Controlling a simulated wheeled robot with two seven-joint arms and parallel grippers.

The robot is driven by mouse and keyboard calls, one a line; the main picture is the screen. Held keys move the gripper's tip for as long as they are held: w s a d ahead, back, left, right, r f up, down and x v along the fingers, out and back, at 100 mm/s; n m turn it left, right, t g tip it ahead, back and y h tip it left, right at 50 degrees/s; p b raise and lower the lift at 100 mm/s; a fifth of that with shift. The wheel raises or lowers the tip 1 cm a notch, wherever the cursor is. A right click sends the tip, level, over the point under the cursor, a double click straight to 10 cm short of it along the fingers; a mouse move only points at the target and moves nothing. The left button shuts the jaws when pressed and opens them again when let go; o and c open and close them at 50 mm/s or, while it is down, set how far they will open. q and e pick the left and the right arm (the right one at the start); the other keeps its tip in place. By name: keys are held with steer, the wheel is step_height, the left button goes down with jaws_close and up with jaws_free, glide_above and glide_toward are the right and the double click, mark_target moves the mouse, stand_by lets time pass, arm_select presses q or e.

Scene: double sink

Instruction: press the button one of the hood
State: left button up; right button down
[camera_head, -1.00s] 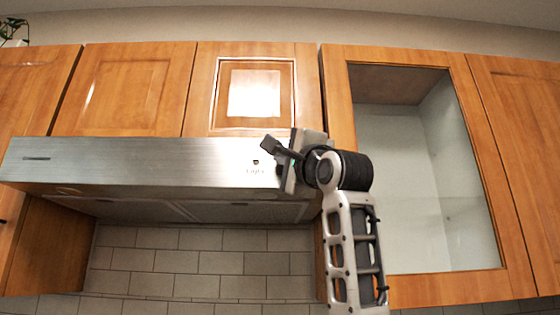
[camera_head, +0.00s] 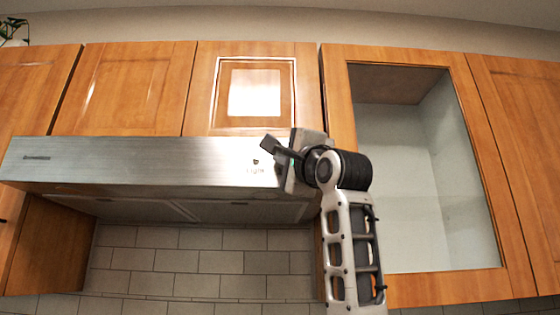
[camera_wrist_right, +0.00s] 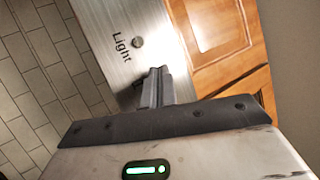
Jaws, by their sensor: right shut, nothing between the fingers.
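The hood (camera_head: 140,161) is a long brushed-steel box under the wall cabinets in the head view. Its front carries a small dark round button (camera_head: 256,162) with the word "Light" below it. The button (camera_wrist_right: 137,42) and the word also show in the right wrist view. My right gripper (camera_head: 268,143) is shut and empty at the right end of the hood front. In the head view its fingertips appear just above and right of the button. In the wrist view the fingers (camera_wrist_right: 157,76) point toward the hood face, beside the button; contact cannot be told. My left gripper is not in view.
Wooden cabinets (camera_head: 130,90) run above the hood. A cabinet with a pale panel or glass front (camera_head: 400,180) stands right, behind my right arm. Grey tiles (camera_head: 200,262) cover the wall below the hood. A plant (camera_head: 12,30) shows at the top left.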

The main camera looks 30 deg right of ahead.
steer(key=shift+s+a, duration=0.25)
steer(key=shift+s, duration=0.15)
steer(key=shift+s, duration=0.1)
steer(key=s+a+b, duration=0.2)
steer(key=s, duration=0.1)
steer(key=s+a, duration=0.1)
steer(key=s, duration=0.1)
steer(key=shift+a+b, duration=0.1)
steer(key=shift+b, duration=0.3)
stand_by(0.4)
